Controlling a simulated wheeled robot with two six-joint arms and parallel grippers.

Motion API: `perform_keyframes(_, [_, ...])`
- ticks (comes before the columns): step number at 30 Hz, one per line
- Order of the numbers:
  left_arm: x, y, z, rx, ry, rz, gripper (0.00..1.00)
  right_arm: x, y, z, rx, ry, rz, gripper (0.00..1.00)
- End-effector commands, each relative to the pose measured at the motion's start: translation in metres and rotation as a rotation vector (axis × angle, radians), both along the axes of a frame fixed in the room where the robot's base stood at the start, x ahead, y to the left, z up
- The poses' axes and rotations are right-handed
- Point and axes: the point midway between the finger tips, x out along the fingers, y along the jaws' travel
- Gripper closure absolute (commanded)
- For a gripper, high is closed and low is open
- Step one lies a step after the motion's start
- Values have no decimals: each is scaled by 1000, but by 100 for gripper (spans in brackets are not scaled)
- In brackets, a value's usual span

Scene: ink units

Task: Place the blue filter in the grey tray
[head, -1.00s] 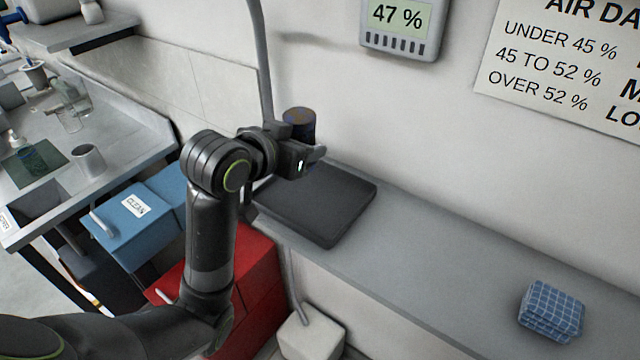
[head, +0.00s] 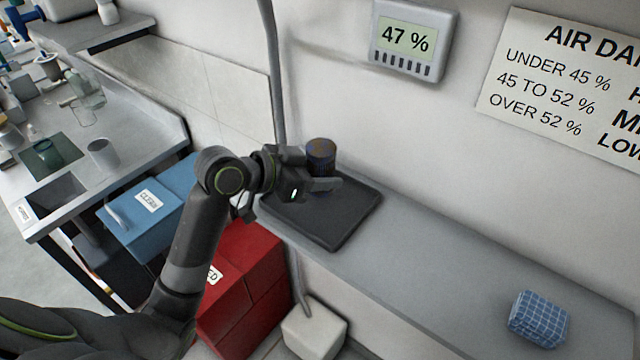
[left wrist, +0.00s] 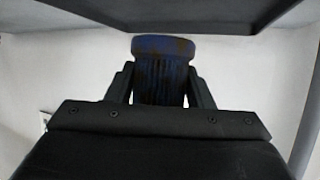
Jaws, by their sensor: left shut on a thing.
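The blue filter (head: 321,155) is a dark blue, ribbed cylinder with brownish marks. My left gripper (head: 318,183) is shut on it, and the filter stands roughly upright in the jaws. In the left wrist view the filter (left wrist: 163,70) sits between the two fingers, its wider end at the top of the picture. The dark grey tray (head: 325,225) lies flat on the shelf and looks empty. The gripper and filter are over the tray's back part; the gap between filter and tray cannot be judged. My right gripper is not in view.
The grey shelf (head: 440,265) runs along the wall, clear between the tray and a folded blue checked cloth (head: 538,320). A thin grey pipe (head: 272,80) rises behind my wrist. A humidity display (head: 412,42) reads 47 %. Blue (head: 150,205) and red (head: 240,285) boxes stand below left.

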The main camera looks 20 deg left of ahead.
Motion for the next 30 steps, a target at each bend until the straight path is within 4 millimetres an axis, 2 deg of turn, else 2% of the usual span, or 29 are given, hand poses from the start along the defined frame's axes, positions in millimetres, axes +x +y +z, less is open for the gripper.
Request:
perform_keyframes(7, [-1,0,-33,-3,5,2,79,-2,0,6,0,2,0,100])
perform_keyframes(20, [0,0,-41,0,0,1,79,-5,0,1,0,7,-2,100])
perform_keyframes(21, [0,0,-40,0,1,1,47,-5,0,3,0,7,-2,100])
perform_keyframes(25, [0,0,-40,0,1,1,31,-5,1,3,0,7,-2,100])
perform_keyframes(30, [0,0,-40,0,1,1,31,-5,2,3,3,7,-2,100])
